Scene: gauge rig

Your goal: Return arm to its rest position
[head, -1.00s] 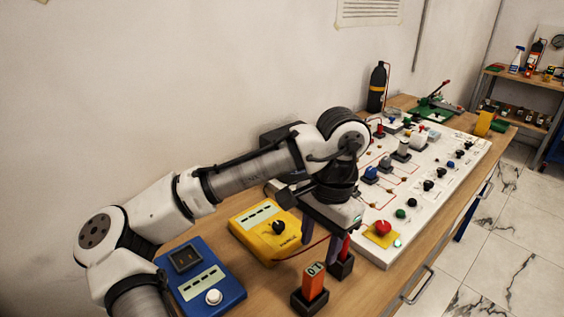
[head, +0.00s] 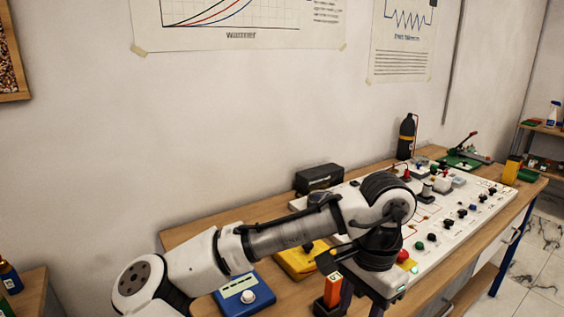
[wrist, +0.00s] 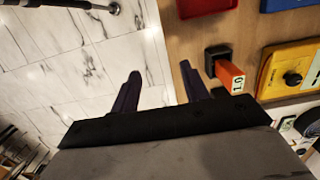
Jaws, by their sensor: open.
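My arm (head: 285,237) reaches from the lower left across the front of the bench in the head view, bent at the elbow. My gripper (wrist: 160,88) is open in the wrist view, with nothing between its two dark fingers. It points down by the bench's front edge, with floor tiles and bench edge below it. In the head view its fingers are partly cut off at the bottom. An orange block labelled 10 (wrist: 231,77) stands in a dark holder beside the right finger, apart from it. The orange block also shows in the head view (head: 333,289).
The wooden bench (head: 210,222) holds a white panel (head: 440,243) with knobs, a yellow meter (head: 300,262) and a blue meter (head: 243,296). A dark box (head: 319,178) and black bottle (head: 406,137) stand at the back. Open tiled floor (wrist: 55,75) lies before the bench.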

